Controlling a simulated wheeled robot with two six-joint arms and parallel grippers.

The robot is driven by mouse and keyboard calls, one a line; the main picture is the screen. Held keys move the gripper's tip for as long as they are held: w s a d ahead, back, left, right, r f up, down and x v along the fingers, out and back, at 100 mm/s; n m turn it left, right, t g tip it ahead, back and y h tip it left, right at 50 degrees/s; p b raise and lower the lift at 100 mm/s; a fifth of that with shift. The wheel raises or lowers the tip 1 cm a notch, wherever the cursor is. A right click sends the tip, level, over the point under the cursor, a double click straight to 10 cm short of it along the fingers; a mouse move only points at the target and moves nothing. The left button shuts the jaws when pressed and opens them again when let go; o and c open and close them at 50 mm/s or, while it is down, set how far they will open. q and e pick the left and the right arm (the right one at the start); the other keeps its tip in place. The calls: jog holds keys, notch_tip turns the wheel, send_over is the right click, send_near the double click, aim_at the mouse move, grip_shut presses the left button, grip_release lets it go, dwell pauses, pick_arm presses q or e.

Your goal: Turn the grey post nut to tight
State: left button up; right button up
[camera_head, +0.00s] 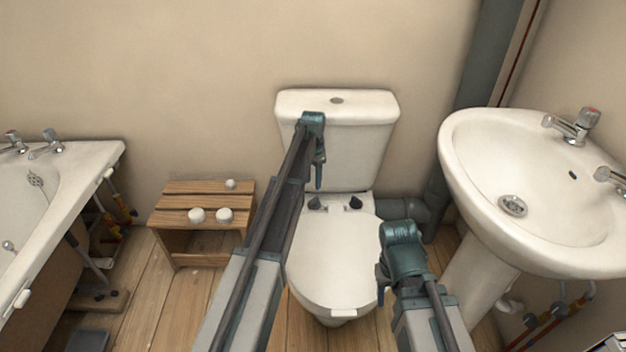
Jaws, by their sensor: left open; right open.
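I cannot make out a grey post nut for certain in this view. My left gripper (319,178) hangs in front of the toilet cistern (362,130), its fingers pointing down. It is open, with nothing seen in it. My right gripper (381,285) is open, low over the right side of the closed toilet lid (330,265), with nothing seen in it. My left arm hides part of the toilet's left side.
A wooden stool (203,188) with white round pieces (197,215) stands left of the toilet. A bath (60,180) with pipes beneath it is at far left. A basin (530,180) on a pedestal (475,280) is at right. A dark grey pipe (485,60) rises behind it.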

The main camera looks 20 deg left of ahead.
pick_arm(q)
notch_tip(320, 180, up, 5)
jog(key=p, duration=0.4)
jog(key=shift+r, duration=0.2)
jog(key=shift+s, duration=0.1)
jog(key=s+d+n, duration=0.1)
jog(key=s+d, duration=0.5)
jog(key=s, duration=0.6)
jog(key=s+d+y, duration=0.1)
jog(key=s+d, duration=0.4)
jog(key=s, duration=0.8)
jog(key=s+d+n, duration=0.1)
jog(key=s+d, duration=0.5)
jog(key=s, duration=0.6)
notch_tip(320, 180, up, 28)
jog(key=p, duration=2.7)
jog(key=shift+w+d+p, duration=0.2)
jog(key=shift+w+p, duration=0.2)
jog(key=shift+w, duration=0.05)
jog(key=shift+f, duration=0.15)
